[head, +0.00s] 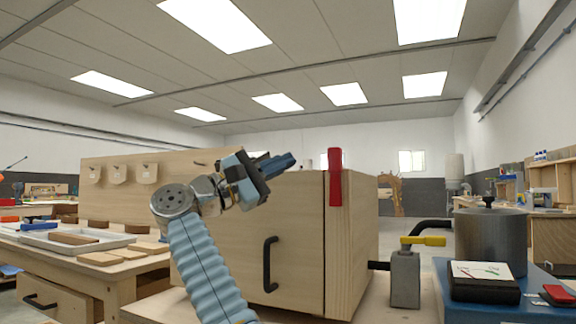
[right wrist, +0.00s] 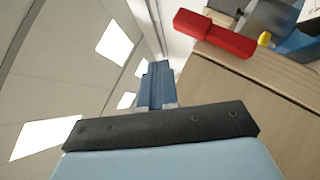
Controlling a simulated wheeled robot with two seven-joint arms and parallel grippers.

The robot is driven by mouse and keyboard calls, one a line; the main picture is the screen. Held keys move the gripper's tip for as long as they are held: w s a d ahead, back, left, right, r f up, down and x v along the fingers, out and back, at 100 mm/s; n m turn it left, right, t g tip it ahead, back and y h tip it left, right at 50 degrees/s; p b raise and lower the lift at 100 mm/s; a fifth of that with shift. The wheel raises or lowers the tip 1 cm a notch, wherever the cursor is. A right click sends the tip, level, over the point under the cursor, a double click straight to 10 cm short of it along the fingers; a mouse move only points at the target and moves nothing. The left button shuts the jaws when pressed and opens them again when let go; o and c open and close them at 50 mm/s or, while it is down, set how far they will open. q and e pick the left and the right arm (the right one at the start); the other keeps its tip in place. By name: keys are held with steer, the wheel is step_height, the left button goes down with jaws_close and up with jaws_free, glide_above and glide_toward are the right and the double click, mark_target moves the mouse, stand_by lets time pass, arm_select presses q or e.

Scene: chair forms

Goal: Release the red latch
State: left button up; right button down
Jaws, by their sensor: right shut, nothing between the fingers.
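The red latch (head: 335,177) is an upright red bar at the top front right corner of a wooden cabinet (head: 310,210). It rises a little above the cabinet's top edge. In the right wrist view the red latch (right wrist: 215,35) lies to the upper right, with the cabinet wood below it. My right gripper (head: 284,161) is shut and empty, left of the latch and near the cabinet's top edge, apart from the latch. In the right wrist view its blue fingers (right wrist: 157,78) are together. My left gripper is not in view.
The cabinet door has a black handle (head: 270,264). At right stand a grey block with a yellow lever (head: 423,241), a metal pot (head: 490,245) and a blue surface (head: 515,312). At left is a workbench (head: 60,258) with trays and wood pieces.

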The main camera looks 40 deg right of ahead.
steer(key=w+a+p, duration=0.2)
steer(key=w+a, duration=0.1)
steer(key=a, duration=0.4)
steer(key=shift+w, duration=0.15)
steer(key=shift+w+a, duration=0.1)
